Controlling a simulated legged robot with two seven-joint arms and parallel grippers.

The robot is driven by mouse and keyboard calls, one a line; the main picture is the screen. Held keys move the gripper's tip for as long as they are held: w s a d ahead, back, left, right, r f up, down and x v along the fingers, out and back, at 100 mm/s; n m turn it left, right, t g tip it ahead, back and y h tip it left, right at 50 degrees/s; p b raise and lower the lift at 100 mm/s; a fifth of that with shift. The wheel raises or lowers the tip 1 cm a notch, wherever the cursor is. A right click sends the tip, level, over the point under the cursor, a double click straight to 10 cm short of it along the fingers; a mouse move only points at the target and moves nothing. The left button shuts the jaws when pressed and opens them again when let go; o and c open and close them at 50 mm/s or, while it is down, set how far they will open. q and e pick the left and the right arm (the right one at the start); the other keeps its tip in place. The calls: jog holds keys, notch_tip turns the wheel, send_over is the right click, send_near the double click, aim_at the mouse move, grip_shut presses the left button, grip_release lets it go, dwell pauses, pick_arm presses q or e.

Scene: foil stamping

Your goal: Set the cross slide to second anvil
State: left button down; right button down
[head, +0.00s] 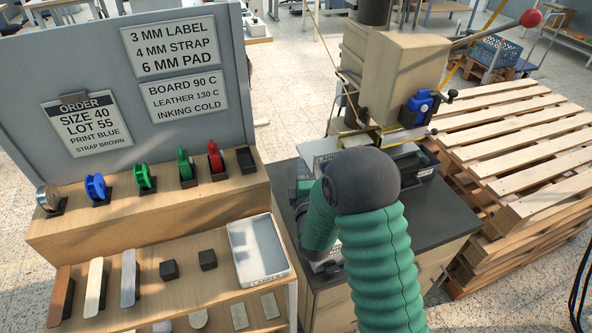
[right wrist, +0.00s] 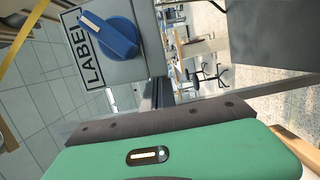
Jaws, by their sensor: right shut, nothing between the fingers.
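The stamping press (head: 395,75) stands at the back of the dark-topped bench, with a blue clamp-like part (head: 420,107) on its right side. A light plate starting with "LA" (head: 318,160) lies below the press, partly behind my right arm. I cannot single out the cross slide or second anvil for sure. In the right wrist view, a blue knob (right wrist: 108,36) sits on a grey plate marked "LABEL" (right wrist: 143,68). My right gripper (right wrist: 157,92) is shut and empty, its fingers apart from the knob in the picture. In the head view my green-sleeved arm hides much of the bench front. My left gripper is not in view.
A wooden rack (head: 150,222) at left carries colored foil rolls, handles and small blocks. A white tray (head: 236,252) lies at its right end. An order board (head: 40,80) stands behind. Wooden pallets (head: 520,140) are stacked right of the bench. A red-balled lever (head: 530,18) juts from the press.

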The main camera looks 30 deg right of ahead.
jog(key=s+d, duration=0.1)
jog(key=d, duration=0.2)
jog(key=s+d+b, duration=0.1)
jog(key=d, duration=0.3)
jog(key=d+b, duration=0.1)
jog(key=d, duration=0.3)
jog(key=shift+s+d, duration=0.1)
jog(key=shift+s, duration=0.3)
jog(key=shift+s+d+r, duration=0.1)
jog(key=shift+d, duration=0.05)
